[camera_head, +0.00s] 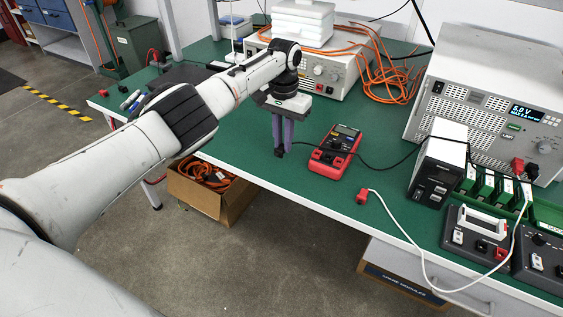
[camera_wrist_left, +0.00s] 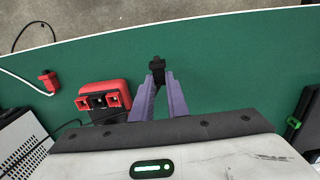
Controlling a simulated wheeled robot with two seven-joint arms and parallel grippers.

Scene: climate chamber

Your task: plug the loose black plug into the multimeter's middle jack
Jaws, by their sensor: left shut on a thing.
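My left gripper (camera_head: 281,148) is shut on the black plug (camera_wrist_left: 157,72) and holds it beside the multimeter, to its left in the head view. The plug sticks out past the purple fingertips of my gripper (camera_wrist_left: 159,86) in the left wrist view. The red multimeter (camera_head: 335,151) lies on the green bench top near the front edge. In the left wrist view the multimeter (camera_wrist_left: 103,92) is left of the plug, apart from it. Its jacks are along its near-edge end; the middle jack (camera_wrist_left: 98,101) looks dark and small. My right gripper is out of view.
A red plug (camera_head: 362,197) on a white lead lies near the bench's front edge. A black cable (camera_head: 385,165) runs from the multimeter area to the right. A black-and-white box (camera_head: 437,173) and a power supply (camera_head: 485,95) stand at right. Orange cables (camera_head: 392,80) lie behind.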

